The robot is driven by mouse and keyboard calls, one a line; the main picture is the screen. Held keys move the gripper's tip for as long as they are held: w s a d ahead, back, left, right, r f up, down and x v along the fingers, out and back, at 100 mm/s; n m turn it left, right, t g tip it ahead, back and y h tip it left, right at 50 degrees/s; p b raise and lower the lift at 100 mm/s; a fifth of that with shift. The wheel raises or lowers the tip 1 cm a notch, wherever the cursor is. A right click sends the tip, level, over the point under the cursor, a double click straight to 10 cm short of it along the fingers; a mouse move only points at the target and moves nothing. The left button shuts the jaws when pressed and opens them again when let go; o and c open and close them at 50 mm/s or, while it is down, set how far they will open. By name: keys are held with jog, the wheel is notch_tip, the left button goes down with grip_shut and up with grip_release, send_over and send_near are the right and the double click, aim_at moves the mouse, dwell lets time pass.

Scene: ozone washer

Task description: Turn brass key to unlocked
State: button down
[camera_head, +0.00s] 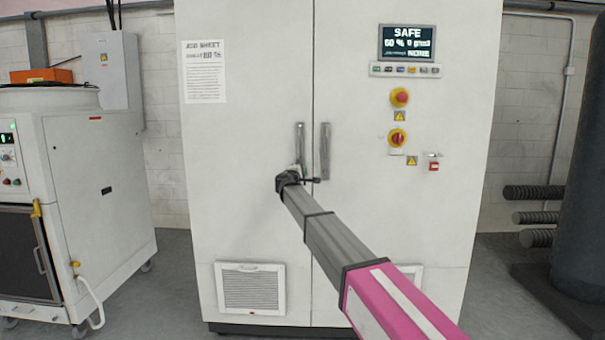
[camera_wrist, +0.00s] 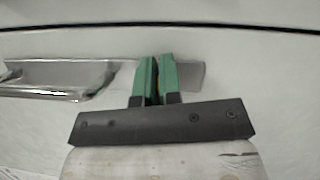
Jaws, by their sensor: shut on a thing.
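The white cabinet (camera_head: 250,130) has two doors with upright handles beside the centre seam. My gripper (camera_head: 299,170) is at the left door, just below the lower end of its handle (camera_head: 299,140). In the wrist view, the green fingers of my gripper (camera_wrist: 156,75) are nearly together in front of a flat grey plate (camera_wrist: 192,75). A thin yellowish sliver, seemingly the brass key (camera_wrist: 156,88), shows between them. The rest of the key is hidden by the fingers, so its turn angle cannot be told. The metal handle also shows left of the fingers (camera_wrist: 80,92).
A screen (camera_head: 407,43) on the right door reads SAFE. A white machine (camera_head: 100,180) stands left, a dark cylinder (camera_head: 583,190) right.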

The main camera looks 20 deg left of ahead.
jog(key=shift+f+m+g, duration=0.15)
jog(key=shift+m+g, duration=0.25)
jog(key=shift+m, duration=0.6)
jog(key=c, duration=1.3)
grip_release()
jog(key=s+a, duration=0.1)
jog(key=s, duration=0.9)
jog(key=shift+s+a, duration=0.3)
jog(key=shift+s, duration=0.05)
